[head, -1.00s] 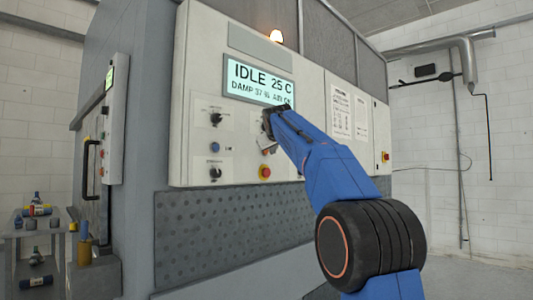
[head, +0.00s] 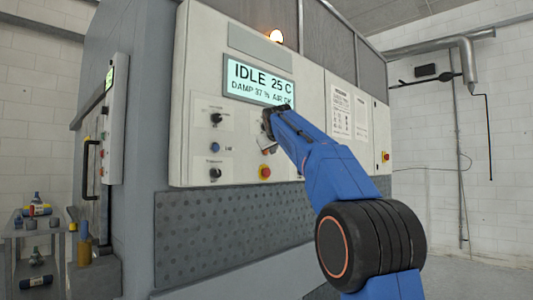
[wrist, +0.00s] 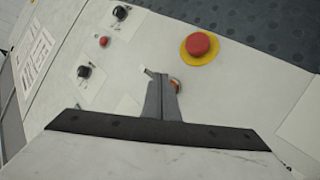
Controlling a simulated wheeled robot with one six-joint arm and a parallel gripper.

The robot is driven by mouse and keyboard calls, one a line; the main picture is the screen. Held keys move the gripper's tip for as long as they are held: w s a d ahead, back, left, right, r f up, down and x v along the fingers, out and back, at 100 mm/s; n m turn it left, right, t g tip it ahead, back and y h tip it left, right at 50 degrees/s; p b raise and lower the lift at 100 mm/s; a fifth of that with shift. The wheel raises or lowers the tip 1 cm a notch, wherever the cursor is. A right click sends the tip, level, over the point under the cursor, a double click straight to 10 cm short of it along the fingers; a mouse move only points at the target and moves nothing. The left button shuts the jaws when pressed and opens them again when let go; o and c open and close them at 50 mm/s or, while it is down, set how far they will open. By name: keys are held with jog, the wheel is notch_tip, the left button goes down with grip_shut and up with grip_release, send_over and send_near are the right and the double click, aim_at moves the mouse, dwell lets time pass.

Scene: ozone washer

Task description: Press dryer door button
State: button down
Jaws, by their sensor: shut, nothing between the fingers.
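My gripper (wrist: 160,84) is shut and empty, with its fingertips at the machine's pale front panel (wrist: 140,62). A small orange-red button (wrist: 175,86) is right beside the fingertips in the wrist view, partly hidden by them; I cannot tell whether they touch it. I can read no label naming it as the dryer door button. In the head view my gripper (head: 268,122) is in front of the panel, below and right of the lit display (head: 258,83), which reads IDLE 25 C.
A red mushroom button on a yellow ring (wrist: 199,45) is close to the fingertips. Two black knobs (head: 215,118) (head: 214,173) sit to the left, with a small blue button (head: 214,147) between them. A side panel (head: 112,120) and a low shelf (head: 32,232) stand further left.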

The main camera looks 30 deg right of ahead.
jog(key=shift+w, duration=0.1)
jog(key=shift+w+a, duration=0.15)
jog(key=shift+w, duration=0.2)
jog(key=shift+w+a, duration=0.2)
jog(key=shift+w, duration=0.2)
dwell(1.1)
jog(key=shift+s, duration=0.1)
jog(key=shift+s+d, duration=0.35)
jog(key=shift+s, duration=0.4)
jog(key=s, duration=0.1)
jog(key=s+d, duration=0.1)
jog(key=s, duration=0.2)
jog(key=shift+s+d, duration=0.35)
dwell(0.4)
dwell(0.6)
